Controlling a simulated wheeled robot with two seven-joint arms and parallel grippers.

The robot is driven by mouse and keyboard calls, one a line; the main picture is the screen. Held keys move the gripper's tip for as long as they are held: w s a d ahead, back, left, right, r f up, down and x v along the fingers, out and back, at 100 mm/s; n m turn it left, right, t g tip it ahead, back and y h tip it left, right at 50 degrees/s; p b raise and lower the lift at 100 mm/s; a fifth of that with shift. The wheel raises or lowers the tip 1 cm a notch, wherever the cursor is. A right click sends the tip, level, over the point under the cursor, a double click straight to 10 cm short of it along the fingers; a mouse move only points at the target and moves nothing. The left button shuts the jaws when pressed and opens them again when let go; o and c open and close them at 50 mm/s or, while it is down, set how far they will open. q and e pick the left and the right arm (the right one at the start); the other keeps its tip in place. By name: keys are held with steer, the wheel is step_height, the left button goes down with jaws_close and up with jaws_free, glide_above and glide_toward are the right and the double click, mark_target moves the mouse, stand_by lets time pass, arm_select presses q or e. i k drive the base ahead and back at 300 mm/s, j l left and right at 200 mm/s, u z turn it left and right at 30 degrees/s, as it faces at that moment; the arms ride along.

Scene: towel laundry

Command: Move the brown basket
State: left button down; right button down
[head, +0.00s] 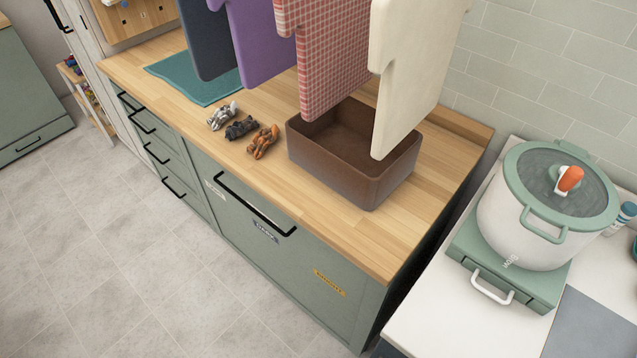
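The brown basket (335,167) is a rectangular, open-topped box. It stands upright on the wooden countertop (408,226), towards the right end. The lower corner of a hanging cream towel (408,70) covers part of its far rim and opening. The visible part of its inside looks empty, and the rest is hidden. Neither of my grippers shows in the head view.
Red-checked (318,60), purple (258,40) and dark grey (205,40) towels hang over the counter. Three small figures (240,128) lie left of the basket. A teal cloth (195,80) lies further left. A lidded pot (535,215) stands right. The counter's right front is clear.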

mark_target(334, 149)
steer(key=j+z, duration=0.45)
steer(key=j, duration=2.1)
